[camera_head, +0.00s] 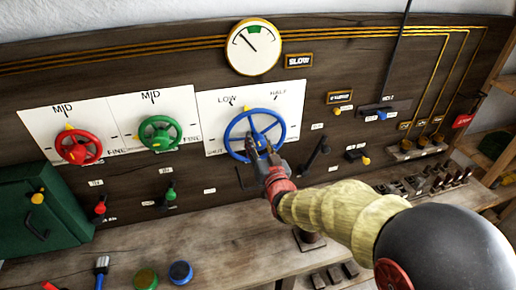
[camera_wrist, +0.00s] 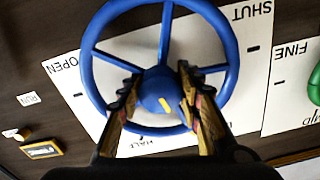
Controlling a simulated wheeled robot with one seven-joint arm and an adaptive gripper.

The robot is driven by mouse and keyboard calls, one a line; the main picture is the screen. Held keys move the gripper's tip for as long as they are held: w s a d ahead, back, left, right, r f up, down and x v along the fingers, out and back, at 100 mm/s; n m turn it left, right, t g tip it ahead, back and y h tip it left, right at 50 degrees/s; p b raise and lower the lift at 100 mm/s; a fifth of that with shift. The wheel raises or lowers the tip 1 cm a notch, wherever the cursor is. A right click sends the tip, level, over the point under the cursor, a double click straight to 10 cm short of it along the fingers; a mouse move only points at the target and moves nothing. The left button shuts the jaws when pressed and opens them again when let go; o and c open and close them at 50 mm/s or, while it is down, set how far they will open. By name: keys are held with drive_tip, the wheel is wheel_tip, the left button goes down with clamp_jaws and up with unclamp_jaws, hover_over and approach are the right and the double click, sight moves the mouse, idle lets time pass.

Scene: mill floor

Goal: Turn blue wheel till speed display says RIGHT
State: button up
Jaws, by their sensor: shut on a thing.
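The blue wheel (camera_head: 235,121) is on a white dial plate marked SHUT, LOW and HALF in the head view. A small orange pointer at its top sits between LOW and HALF, nearer LOW. The speed display (camera_head: 298,60) reads SLOW. My gripper (camera_head: 262,154) is at the wheel's lower middle, shut on it. In the wrist view the blue wheel (camera_wrist: 97,85) fills the upper middle, and the fingers of my gripper (camera_wrist: 157,88) lie either side of its hub. The fingertips' exact contact is hard to tell.
A round gauge (camera_head: 253,47) with a green sector has its needle left of the green. A red wheel (camera_head: 78,146) and a green wheel (camera_head: 160,133) are to the left. A black lever (camera_head: 316,157) stands close on the right. Bench tools lie below.

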drive_tip(key=m+b, duration=0.3)
drive_tip(key=b, duration=0.1)
drive_tip(key=shift+f+m, duration=0.2)
drive_tip(key=shift+m, duration=0.2)
drive_tip(key=m+b, duration=0.4)
drive_tip(key=shift+a+r+m, duration=0.1)
drive_tip(key=shift+r+m, duration=0.1)
drive_tip(key=shift+m, duration=0.2)
drive_tip(key=o, duration=1.1)
drive_tip(key=shift+o, duration=0.3)
drive_tip(key=v, duration=1.2)
